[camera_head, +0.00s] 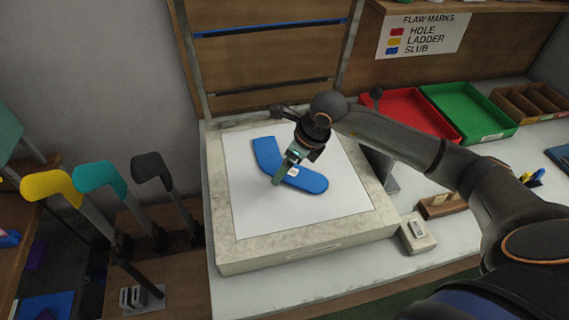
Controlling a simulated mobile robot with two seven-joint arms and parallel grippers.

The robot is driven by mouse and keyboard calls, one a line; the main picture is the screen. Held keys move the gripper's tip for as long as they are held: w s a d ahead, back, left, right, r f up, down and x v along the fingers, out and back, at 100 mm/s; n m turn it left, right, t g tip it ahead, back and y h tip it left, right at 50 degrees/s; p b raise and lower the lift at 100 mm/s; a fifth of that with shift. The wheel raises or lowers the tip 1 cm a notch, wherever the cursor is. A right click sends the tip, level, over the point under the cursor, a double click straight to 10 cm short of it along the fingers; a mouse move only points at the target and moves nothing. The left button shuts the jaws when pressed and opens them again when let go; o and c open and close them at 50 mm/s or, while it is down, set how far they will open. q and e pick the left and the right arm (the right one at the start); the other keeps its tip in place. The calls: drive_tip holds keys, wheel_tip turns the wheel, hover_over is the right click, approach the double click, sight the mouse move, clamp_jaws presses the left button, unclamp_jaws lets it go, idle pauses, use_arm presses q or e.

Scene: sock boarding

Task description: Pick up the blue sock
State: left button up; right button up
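The blue sock (308,180) lies flat in a bent L shape on the white panel (258,215) of a pale box-like stand. A small white patch shows near its middle. My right arm reaches in from the right, and its gripper (284,174) points down at the middle of the sock, covering part of it. The fingertips look very close to the sock or touching it; I cannot tell which, nor whether they are open or shut. My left gripper is not in view.
A red tray (452,134) and a green tray (490,126) stand at the back right, beside a brown divided tray (538,112). Yellow, teal and grey foot-shaped forms (97,179) stand at the left. A small switch box (417,235) sits right of the stand.

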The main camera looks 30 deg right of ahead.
drive_tip(key=shift+f+b, duration=0.2)
drive_tip(key=shift+b, duration=0.1)
drive_tip(key=c, duration=1.2)
